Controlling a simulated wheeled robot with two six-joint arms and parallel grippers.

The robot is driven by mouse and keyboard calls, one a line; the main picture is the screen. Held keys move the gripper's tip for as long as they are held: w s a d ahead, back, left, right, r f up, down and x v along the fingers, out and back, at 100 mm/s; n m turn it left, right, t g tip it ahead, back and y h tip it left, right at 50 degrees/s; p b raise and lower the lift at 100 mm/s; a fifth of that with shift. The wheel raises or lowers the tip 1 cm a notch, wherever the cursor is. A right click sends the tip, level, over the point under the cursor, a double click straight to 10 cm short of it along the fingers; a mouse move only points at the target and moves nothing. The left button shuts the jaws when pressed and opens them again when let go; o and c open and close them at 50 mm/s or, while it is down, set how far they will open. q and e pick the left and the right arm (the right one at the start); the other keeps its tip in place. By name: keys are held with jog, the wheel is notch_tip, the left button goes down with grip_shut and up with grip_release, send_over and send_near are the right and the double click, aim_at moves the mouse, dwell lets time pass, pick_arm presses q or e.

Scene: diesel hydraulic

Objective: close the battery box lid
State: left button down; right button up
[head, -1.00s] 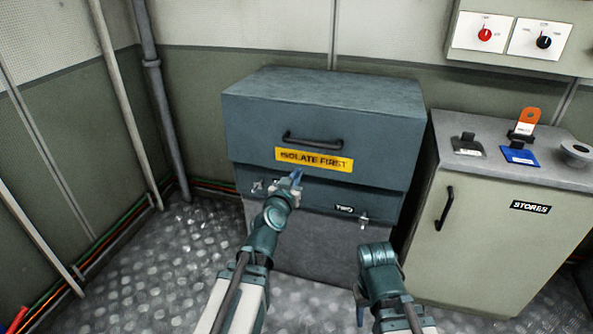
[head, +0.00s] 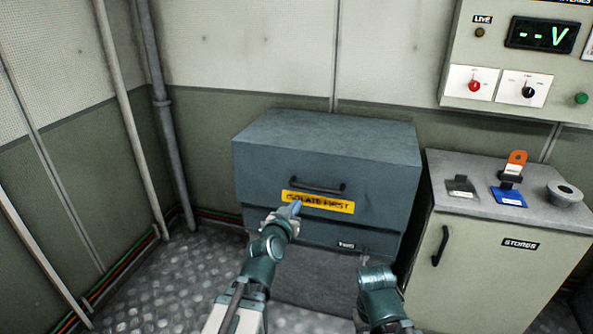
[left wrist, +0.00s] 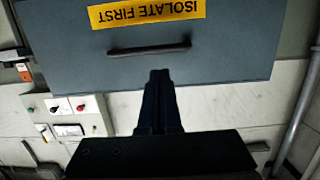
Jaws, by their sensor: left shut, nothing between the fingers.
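The battery box (head: 375,242) is blue-grey and stands against the back wall. Its lid (head: 330,140) is down over the top, with a flat top face and a deep front. The front carries a black handle (head: 318,186) and a yellow "ISOLATE FIRST" label (head: 340,204). My left gripper (head: 296,207) is shut and empty in front of the label's lower left part. In the left wrist view, the shut fingers (left wrist: 159,76) overlap the lid front, near the handle; contact is unclear. My right arm is low at front right; its jaws cannot be made out.
A pale stores cabinet (head: 480,235) with a handle stands close on the right. Small items and a grey roll (head: 565,194) sit on top. A switch panel (head: 510,55) hangs above. Pipes (head: 172,130) run down the left wall. The patterned floor (head: 160,285) is clear at left.

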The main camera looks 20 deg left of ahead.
pick_arm(q)
jog(key=shift+g, duration=0.3)
jog(key=r+p, duration=0.1)
jog(key=s+a+r+p, duration=0.1)
jog(key=r+p, duration=0.2)
jog(key=r, duration=0.1)
jog(key=shift+s+a+r+p, duration=0.15)
jog(key=shift+r+p, duration=0.1)
jog(key=shift+p, duration=0.05)
pick_arm(e)
notch_tip(320, 180, up, 7)
jog(key=s+a, duration=0.1)
jog(key=shift+f, duration=0.15)
pick_arm(q)
jog(key=shift+f, duration=0.1)
